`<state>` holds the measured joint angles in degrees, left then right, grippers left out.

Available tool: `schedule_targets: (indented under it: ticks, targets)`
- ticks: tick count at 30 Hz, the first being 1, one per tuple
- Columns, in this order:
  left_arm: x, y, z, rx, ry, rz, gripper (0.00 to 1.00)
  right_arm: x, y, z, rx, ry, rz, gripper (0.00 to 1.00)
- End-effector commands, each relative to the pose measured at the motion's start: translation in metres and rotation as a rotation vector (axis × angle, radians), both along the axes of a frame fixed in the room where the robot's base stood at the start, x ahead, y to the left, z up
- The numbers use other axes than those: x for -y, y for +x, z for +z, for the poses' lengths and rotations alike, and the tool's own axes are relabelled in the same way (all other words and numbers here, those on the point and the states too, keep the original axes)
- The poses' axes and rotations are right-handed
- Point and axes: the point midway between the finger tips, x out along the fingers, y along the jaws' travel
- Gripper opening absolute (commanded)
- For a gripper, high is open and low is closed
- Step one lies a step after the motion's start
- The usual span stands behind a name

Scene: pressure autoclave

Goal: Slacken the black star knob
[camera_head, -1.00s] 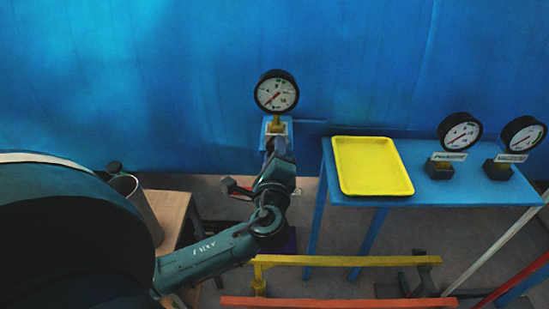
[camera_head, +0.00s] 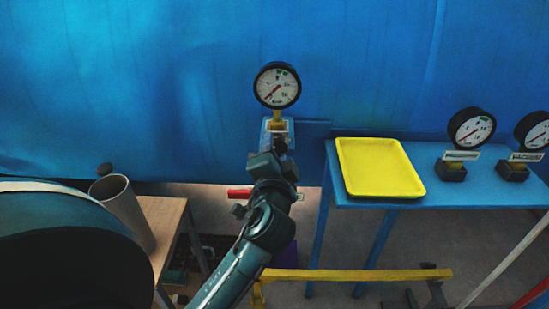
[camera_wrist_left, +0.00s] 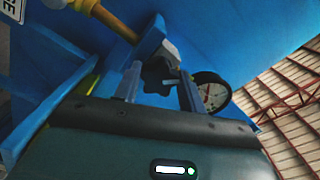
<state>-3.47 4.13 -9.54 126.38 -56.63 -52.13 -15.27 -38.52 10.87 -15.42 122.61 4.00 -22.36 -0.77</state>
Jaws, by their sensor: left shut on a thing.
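The black star knob (camera_wrist_left: 156,74) shows in the left wrist view, between the two fingers of my left gripper (camera_wrist_left: 159,84). The fingers are shut on it from both sides. In the head view my left gripper (camera_head: 280,146) reaches up to the blue mount just below a round pressure gauge (camera_head: 277,85) and hides the knob. The gauge stands upright on a brass fitting (camera_head: 277,118), and its dial (camera_wrist_left: 211,92) also shows beside the fingers in the wrist view. My right gripper is in neither view.
A blue table (camera_head: 460,194) at the right bears a yellow tray (camera_head: 378,168) and two more gauges (camera_head: 471,129). A wooden table (camera_head: 168,215) with a grey cylinder (camera_head: 122,205) stands at the left. A yellow bar (camera_head: 360,275) runs low in front.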

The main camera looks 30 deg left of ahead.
Motion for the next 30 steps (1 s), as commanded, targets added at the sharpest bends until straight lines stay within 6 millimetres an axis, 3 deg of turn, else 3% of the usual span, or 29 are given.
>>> schedule_targets:
  ticks: [12, 30]
  targets:
    - [0.0011, 0.0002, -0.0031, 0.107, -0.185, -0.001, 0.18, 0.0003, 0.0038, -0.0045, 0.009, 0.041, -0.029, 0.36]
    - [0.0012, 0.0003, -0.0022, 0.126, -0.215, -0.001, 0.18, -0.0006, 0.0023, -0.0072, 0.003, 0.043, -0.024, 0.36]
